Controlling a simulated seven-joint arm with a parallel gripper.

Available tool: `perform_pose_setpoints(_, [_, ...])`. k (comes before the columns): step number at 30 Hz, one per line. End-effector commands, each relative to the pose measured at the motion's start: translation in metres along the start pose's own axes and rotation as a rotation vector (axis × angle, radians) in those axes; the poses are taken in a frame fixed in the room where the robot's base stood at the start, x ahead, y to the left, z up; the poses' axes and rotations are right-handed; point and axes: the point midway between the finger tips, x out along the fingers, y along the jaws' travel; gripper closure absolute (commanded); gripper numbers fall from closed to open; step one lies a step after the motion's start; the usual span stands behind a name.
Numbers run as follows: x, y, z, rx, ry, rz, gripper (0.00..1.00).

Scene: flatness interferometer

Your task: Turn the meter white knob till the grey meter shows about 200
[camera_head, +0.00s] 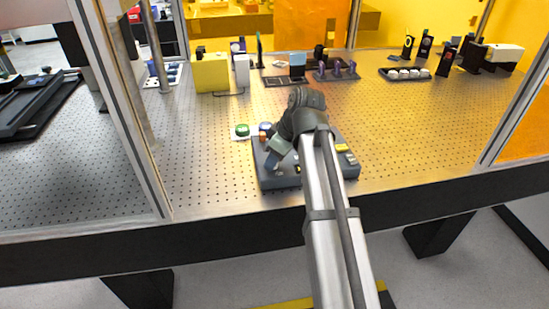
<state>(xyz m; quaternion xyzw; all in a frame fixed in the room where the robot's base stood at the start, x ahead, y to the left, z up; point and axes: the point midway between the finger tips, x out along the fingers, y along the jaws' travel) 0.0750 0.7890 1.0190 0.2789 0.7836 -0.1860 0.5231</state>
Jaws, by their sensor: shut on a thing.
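A dark grey control box (290,182) sits near the table's front edge, largely covered by my arm. My gripper (274,163) points down and left onto the left part of this box. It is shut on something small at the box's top. The white knob and the grey meter cannot be made out behind my gripper and arm, so no reading can be seen.
A green round button (241,130) on a white base stands left of the box. A yellow box (211,73), a white block (242,69) and dark trays with optics stand farther back. The perforated table top (205,165) is clear on the left. A metal frame post (140,120) rises at left.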

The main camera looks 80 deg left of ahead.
Motion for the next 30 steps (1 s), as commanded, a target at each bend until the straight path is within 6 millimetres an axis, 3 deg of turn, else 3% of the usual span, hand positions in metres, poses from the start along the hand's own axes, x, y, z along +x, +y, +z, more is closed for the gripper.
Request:
perform_pose_setpoints(10, [-0.0001, -0.0015, 0.0, 0.161, -0.002, 0.068, 0.99])
perform_pose_setpoints(21, [-0.0001, -0.0007, -0.0008, 0.182, 0.0, 0.076, 0.99])
perform_pose_setpoints(22, [-0.0001, -0.0007, -0.0008, 0.182, 0.0, 0.076, 0.66])
perform_pose_setpoints(30, [0.0, -0.001, -0.0006, 0.181, -0.001, 0.075, 0.44])
